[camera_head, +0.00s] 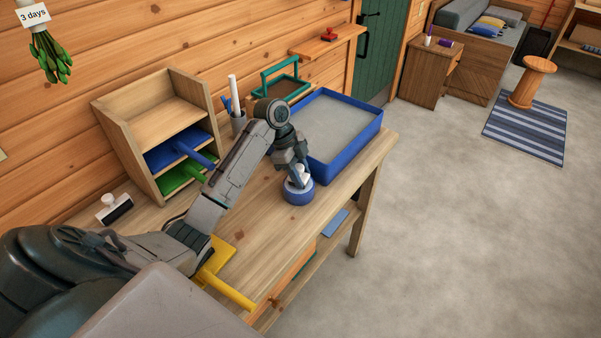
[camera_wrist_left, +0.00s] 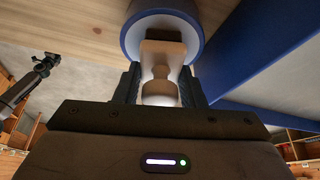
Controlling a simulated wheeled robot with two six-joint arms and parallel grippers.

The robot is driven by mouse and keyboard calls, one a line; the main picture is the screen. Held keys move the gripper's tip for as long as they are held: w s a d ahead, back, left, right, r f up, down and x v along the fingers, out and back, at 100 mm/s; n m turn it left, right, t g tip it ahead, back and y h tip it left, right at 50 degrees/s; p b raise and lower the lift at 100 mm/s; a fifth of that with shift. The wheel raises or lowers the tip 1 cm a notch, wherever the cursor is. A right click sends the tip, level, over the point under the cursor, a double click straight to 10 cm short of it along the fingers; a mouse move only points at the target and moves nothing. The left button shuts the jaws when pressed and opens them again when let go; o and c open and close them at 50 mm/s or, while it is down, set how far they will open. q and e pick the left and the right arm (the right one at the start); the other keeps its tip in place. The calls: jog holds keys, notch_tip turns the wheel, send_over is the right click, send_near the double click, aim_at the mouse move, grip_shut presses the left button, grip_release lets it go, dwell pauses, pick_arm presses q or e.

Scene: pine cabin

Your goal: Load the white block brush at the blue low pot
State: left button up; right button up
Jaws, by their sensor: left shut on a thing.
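The blue low pot (camera_head: 298,195) stands on the workbench in front of a blue-rimmed tray. It also shows at the top of the left wrist view (camera_wrist_left: 130,42). My left gripper (camera_head: 299,174) is over the pot, pointing down. It is shut on the white block brush (camera_wrist_left: 160,88), around its narrow knobbed handle. The brush's block end is at the pot's mouth; its underside is hidden, so I cannot tell how deep it sits. A dark arm end, seemingly my right gripper (camera_wrist_left: 45,64), shows small at the left of the left wrist view, its jaws unclear.
The blue tray (camera_head: 377,128) of grey material is close behind the pot. A wooden shelf unit (camera_head: 125,131) holds blue and green handled tools. A white-knobbed, black-based object (camera_head: 115,208) lies at left. A yellow tool (camera_head: 231,291) lies near the front edge.

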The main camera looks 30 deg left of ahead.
aim_at(300, 167)
pick_arm(q)
jog(key=shift+p, duration=0.35)
dwell(1.0)
dwell(0.4)
jog(key=shift+r+p, duration=0.8)
jog(key=shift+p, duration=0.05)
notch_tip(300, 167, up, 6)
jog(key=p, duration=0.5)
jog(key=shift+f, duration=0.25)
jog(key=shift+f, duration=0.1)
